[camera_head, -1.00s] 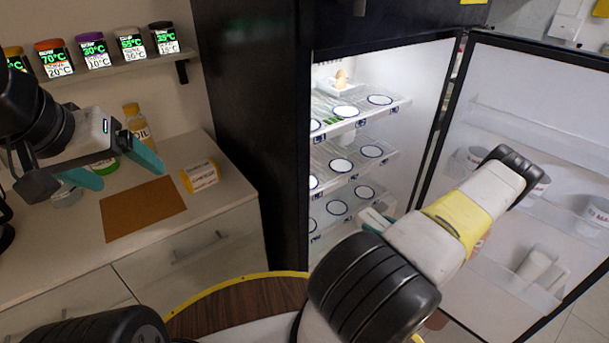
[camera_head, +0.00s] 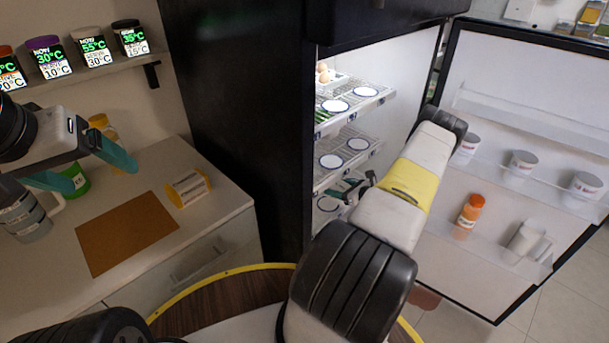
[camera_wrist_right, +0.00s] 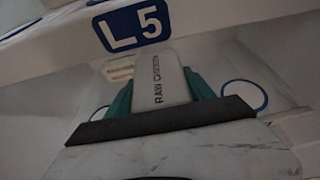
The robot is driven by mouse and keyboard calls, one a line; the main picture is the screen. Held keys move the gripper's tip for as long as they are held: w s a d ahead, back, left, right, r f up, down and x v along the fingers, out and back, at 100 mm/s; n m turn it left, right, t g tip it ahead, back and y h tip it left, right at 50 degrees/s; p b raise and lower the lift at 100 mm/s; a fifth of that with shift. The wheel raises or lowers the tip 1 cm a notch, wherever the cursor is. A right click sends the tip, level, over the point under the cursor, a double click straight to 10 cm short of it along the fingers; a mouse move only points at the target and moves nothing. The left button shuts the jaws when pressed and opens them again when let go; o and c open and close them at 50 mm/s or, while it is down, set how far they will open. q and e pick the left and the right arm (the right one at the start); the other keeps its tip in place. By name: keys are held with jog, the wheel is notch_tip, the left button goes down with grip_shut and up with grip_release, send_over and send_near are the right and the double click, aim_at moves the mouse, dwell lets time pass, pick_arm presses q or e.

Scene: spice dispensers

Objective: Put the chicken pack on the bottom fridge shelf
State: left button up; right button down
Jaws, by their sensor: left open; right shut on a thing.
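The chicken pack (camera_wrist_right: 158,88) is a pale slab lettered "RAW CHICKEN" in the right wrist view. My right gripper (camera_wrist_right: 160,76) is shut on it, with teal fingers on both sides. A white shelf edge with a blue "L5" label (camera_wrist_right: 136,25) crosses the top of that view. In the head view my right gripper (camera_head: 350,188) is at the lower part of the open fridge, and the pack is hard to make out. The bottom fridge shelf (camera_head: 318,222) is mostly hidden behind my right arm. My left gripper (camera_head: 88,165) is open and empty above the counter.
The fridge door (camera_head: 500,75) stands open at right, with jars and an orange bottle (camera_head: 469,212) in its racks. Upper shelves carry blue-rimmed white discs; eggs (camera_head: 325,72) sit on top. A yellow-ended container (camera_head: 188,188) and brown board (camera_head: 127,232) lie on the counter.

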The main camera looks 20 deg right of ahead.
jog(key=w, duration=0.2)
jog(key=w+a, duration=0.2)
jog(key=w, duration=0.1)
jog(key=shift+w+a, duration=0.2)
jog(key=shift+w, duration=0.1)
notch_tip(320, 180, down, 2)
jog(key=shift+w, duration=0.15)
notch_tip(320, 180, down, 4)
jog(key=shift+f, duration=0.25)
jog(key=shift+w+f, duration=0.2)
jog(key=shift+f, duration=0.1)
jog(key=shift+c, duration=1.8)
grip_release()
jog(key=shift+f, duration=0.1)
